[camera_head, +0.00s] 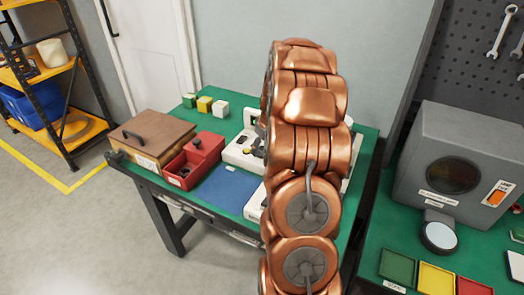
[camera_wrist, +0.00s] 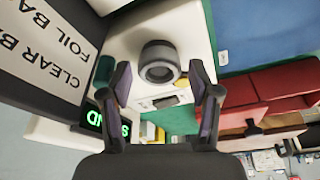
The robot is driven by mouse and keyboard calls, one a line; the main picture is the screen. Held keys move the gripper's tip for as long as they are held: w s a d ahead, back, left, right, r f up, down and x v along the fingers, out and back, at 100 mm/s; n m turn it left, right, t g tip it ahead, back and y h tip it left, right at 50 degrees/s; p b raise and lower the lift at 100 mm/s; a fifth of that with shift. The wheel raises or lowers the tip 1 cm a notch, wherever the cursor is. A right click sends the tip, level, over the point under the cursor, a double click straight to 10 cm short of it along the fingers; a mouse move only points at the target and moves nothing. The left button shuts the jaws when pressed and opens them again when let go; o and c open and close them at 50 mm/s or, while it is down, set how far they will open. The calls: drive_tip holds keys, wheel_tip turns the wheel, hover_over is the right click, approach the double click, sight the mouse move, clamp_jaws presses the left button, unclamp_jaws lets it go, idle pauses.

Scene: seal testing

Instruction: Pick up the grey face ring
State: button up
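A short dark grey ring (camera_wrist: 159,62) with an open centre sits on a white surface (camera_wrist: 118,38) in the wrist view; it looks like the grey face ring. My gripper (camera_wrist: 161,84) is open, its two fingers apart on the left and right of the picture. The ring shows between and just beyond the fingertips, with nothing held. I cannot tell the exact gap in depth. In the head view my copper arm hides the gripper and most of a white device (camera_head: 236,156) on the green table (camera_head: 233,102).
A red box (camera_head: 206,143), a brown case (camera_head: 152,138) and a blue mat (camera_head: 226,188) lie left of my arm. Small blocks (camera_head: 205,104) stand behind. A grey machine (camera_head: 455,130) and coloured trays (camera_head: 436,279) are on the right. A bag-labelled panel (camera_wrist: 60,45) borders the wrist view.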

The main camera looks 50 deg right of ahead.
sight(260, 148)
drive_tip(key=c, duration=1)
drive_tip(key=shift+c, duration=0.2)
drive_tip(key=shift+r, duration=0.1)
drive_tip(key=shift+r+b, duration=0.75)
drive_tip(key=shift+r, duration=0.95)
drive_tip(key=s+a+r+b, duration=0.1)
drive_tip(key=s+a+r, duration=0.1)
drive_tip(key=s+a, duration=0.2)
drive_tip(key=s+a+r+b, duration=0.1)
drive_tip(key=s+a+r, duration=0.2)
drive_tip(key=a, duration=0.6)
drive_tip(key=shift+s+a+r+b, duration=0.35)
drive_tip(key=shift+s+a, duration=0.05)
drive_tip(key=shift+s, duration=0.1)
